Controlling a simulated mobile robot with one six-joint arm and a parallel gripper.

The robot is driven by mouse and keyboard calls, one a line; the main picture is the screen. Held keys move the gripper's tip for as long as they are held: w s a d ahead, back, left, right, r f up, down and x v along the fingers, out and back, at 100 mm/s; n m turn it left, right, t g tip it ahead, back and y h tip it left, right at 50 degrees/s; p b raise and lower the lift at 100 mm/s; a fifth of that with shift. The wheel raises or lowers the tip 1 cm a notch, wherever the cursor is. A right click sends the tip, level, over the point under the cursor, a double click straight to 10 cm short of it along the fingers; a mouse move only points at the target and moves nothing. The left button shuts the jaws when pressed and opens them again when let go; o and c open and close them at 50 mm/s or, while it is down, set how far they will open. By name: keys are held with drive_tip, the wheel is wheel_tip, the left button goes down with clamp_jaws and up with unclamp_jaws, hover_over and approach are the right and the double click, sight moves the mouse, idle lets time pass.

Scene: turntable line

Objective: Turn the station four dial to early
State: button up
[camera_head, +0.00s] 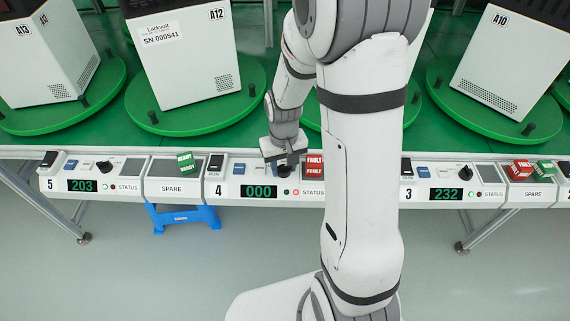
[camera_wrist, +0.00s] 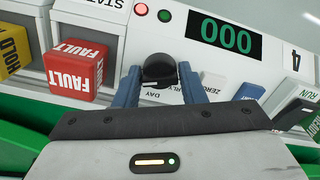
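The station four dial is a round black knob (camera_wrist: 159,70) on the white station 4 panel (camera_wrist: 150,30); in the head view it is mostly hidden beneath my gripper (camera_head: 284,160). In the wrist view my gripper (camera_wrist: 160,80) has its two blue-grey fingers on either side of the knob, close to it. I cannot tell whether they touch it. The words DAY, EARLY and ZERO are printed beside the dial, partly covered by a finger. The station 4 display (camera_head: 259,191) reads 000, and a red lamp (camera_wrist: 141,9) is lit near a green one.
A blue button (camera_wrist: 249,91) and a rocker switch (camera_wrist: 297,108) lie on the other side. Stations 5 (camera_head: 82,186) and 3 (camera_head: 445,194) flank this panel. Green turntables (camera_head: 200,118) with white machines stand behind.

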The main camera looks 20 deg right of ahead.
drive_tip(key=c, duration=0.5)
drive_tip(key=shift+d, duration=0.15)
